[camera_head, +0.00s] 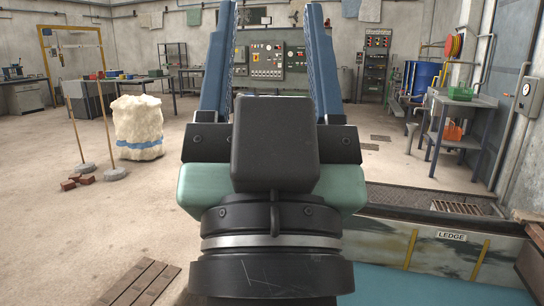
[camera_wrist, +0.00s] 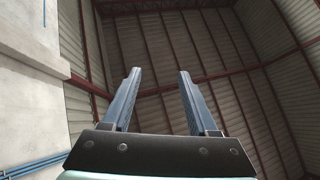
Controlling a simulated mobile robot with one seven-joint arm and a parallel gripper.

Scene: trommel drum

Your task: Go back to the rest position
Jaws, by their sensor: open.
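My gripper (camera_head: 270,12) rises in the middle of the head view, with its two blue fingers spread wide apart and nothing between them. The fingers point up and away from the camera, and the tip of the right finger is near the top edge. In the wrist view my gripper (camera_wrist: 158,75) also shows open and empty, with the roof (camera_wrist: 215,50) behind it. My gripper touches nothing in either view.
A ledge (camera_head: 435,236) with yellow stripes lies at the lower right, beside a floor grating (camera_head: 458,207). A white sack (camera_head: 138,128) and two posts stand left. A wooden pallet (camera_head: 140,284) lies lower left. A control panel (camera_head: 268,62) stands behind. Open floor spreads left.

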